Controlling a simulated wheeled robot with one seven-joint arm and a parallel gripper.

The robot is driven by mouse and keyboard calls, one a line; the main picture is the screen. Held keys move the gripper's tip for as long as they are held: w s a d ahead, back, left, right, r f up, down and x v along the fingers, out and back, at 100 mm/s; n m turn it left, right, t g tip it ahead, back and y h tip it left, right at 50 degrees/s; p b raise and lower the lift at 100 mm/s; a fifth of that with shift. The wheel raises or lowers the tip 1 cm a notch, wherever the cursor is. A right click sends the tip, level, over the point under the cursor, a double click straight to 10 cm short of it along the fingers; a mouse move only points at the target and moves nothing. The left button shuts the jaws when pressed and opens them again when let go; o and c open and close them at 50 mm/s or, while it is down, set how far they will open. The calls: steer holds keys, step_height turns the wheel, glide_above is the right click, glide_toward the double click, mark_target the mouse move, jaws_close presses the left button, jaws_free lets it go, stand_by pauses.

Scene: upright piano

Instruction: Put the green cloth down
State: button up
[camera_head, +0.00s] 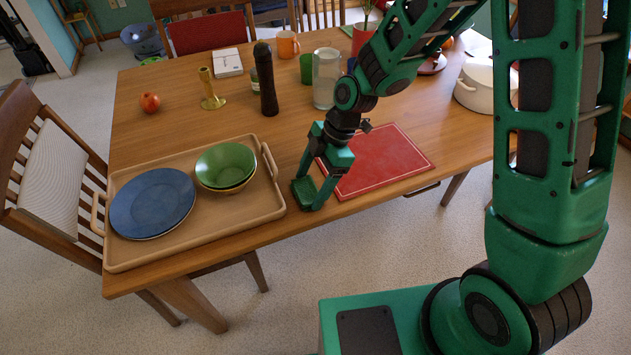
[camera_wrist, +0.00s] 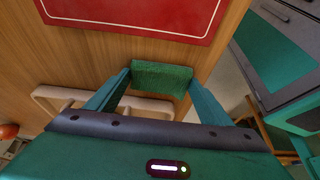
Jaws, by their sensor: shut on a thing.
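The green cloth (camera_wrist: 162,79) is a small folded piece between the fingertips of my gripper (camera_wrist: 160,84). In the head view my gripper (camera_head: 308,199) points down just right of the tray, close to the table's front edge, and the green cloth (camera_head: 304,190) shows at its fingertips. My gripper is shut on the cloth. The cloth is at or very near the table top (camera_head: 170,125); I cannot tell whether it touches the wood.
A tan tray (camera_head: 160,251) with a blue plate (camera_head: 152,203) and a green bowl (camera_head: 226,165) is left of my gripper. A red cutting board (camera_head: 378,160) lies to the right. A dark pepper mill (camera_head: 266,80) and glass jug (camera_head: 325,78) stand behind. Bare wood lies between tray and mill.

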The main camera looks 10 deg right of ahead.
steer(key=o, duration=0.9)
steer(key=shift+r, duration=0.1)
steer(key=v, duration=1.2)
